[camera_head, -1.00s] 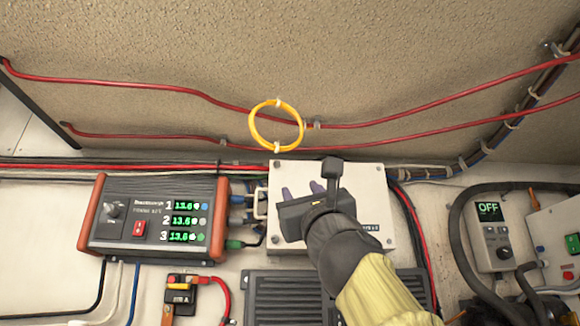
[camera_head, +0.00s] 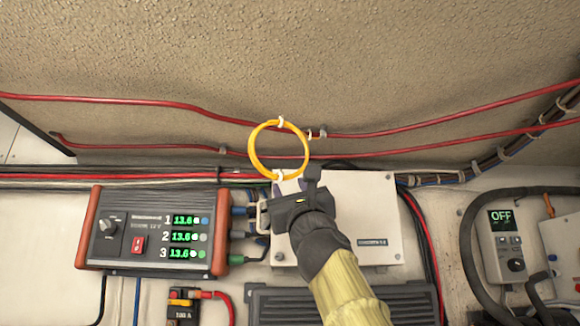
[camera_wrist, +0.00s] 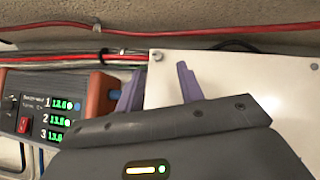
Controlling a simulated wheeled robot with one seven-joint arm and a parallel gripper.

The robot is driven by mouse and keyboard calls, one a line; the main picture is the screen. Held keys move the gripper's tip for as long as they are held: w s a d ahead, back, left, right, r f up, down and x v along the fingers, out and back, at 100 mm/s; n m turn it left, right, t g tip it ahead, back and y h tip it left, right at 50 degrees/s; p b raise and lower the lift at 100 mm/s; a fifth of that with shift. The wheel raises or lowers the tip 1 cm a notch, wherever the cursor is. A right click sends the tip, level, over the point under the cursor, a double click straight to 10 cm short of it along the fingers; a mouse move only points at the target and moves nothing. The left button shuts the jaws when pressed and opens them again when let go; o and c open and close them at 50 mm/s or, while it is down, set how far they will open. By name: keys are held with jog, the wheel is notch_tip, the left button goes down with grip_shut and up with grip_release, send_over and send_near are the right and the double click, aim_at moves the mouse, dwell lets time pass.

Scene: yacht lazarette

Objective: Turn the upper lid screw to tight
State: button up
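The white junction box (camera_head: 360,212) hangs on the wall below the red cables, with screws at its lid corners. In the wrist view its upper left lid screw (camera_wrist: 158,57) shows in line between my two purple fingers. In the head view my gripper (camera_head: 291,186) covers that corner and hides the screw. My gripper is open and empty in the wrist view (camera_wrist: 158,78). I cannot tell how far the fingertips are from the lid or whether they touch it. The upper right lid screw (camera_head: 390,179) is in clear view.
A yellow cable ring (camera_head: 252,150) hangs just above my fingers. A charger with green digits (camera_head: 150,228) stands to the left, with plugs and a pale latch (camera_head: 262,217) beside the box. A dark finned unit (camera_head: 270,305) is below. A control panel reading OFF (camera_head: 504,216) is right.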

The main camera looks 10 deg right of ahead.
aim_at(281, 175)
jog(key=p+x, duration=0.4)
jog(key=x, duration=0.1)
jog(key=shift+w+a+r+p, duration=0.1)
jog(key=shift+a+r+p, duration=0.2)
jog(key=shift+p, duration=0.05)
jog(key=shift+w+r, duration=0.1)
jog(key=shift+w, duration=0.2)
jog(key=shift+w+d, duration=0.1)
jog(key=shift+w, duration=0.05)
